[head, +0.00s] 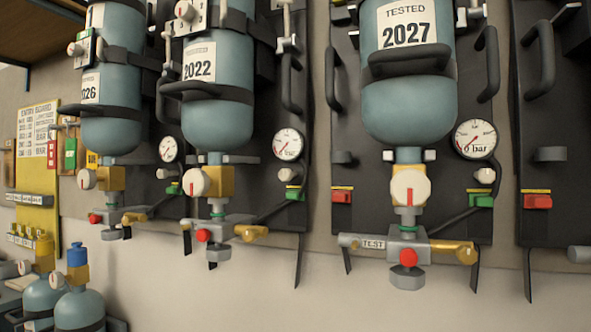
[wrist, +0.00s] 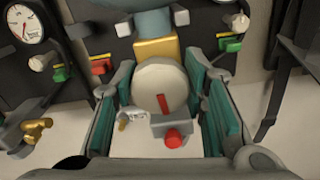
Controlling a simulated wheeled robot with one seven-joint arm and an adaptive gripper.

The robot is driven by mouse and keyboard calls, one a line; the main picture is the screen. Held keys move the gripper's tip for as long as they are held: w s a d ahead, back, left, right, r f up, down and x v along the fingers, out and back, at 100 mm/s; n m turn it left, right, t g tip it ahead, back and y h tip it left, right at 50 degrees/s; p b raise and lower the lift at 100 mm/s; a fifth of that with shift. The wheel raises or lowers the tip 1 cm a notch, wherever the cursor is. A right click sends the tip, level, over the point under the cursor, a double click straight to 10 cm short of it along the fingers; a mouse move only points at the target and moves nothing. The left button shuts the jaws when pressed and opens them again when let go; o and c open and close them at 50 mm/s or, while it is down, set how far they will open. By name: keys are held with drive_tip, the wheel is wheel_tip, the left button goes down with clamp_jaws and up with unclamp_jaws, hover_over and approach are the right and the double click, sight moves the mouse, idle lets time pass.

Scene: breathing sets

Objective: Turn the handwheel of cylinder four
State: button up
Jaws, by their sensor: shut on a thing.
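In the wrist view my gripper (wrist: 166,118) has its two teal-padded fingers on either side of a round white handwheel (wrist: 158,84) with a red mark, and is shut on it. The handwheel sits below a yellow valve block (wrist: 157,48) under a blue-grey cylinder (wrist: 141,20). A grey fitting with a red knob (wrist: 173,138) hangs below, between the fingers. No cylinder number is readable there. My gripper does not show in the head view, where no visible handwheel is held, including the white handwheel (head: 410,187) under the cylinder marked 2027 (head: 406,95).
A cylinder marked 2022 (head: 200,70) hangs further left, with a pressure gauge (head: 288,143) beside it. Black bracket handles and gold levers (head: 453,250) stick out around the valves. Smaller cylinders (head: 78,308) stand at lower left. The wall below the boards is bare.

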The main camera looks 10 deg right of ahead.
drive_tip(key=shift+m+p, duration=0.35)
drive_tip(key=shift+m, duration=0.25)
drive_tip(key=o, duration=1.2)
drive_tip(key=v, duration=1.2)
drive_tip(key=shift+f, duration=0.1)
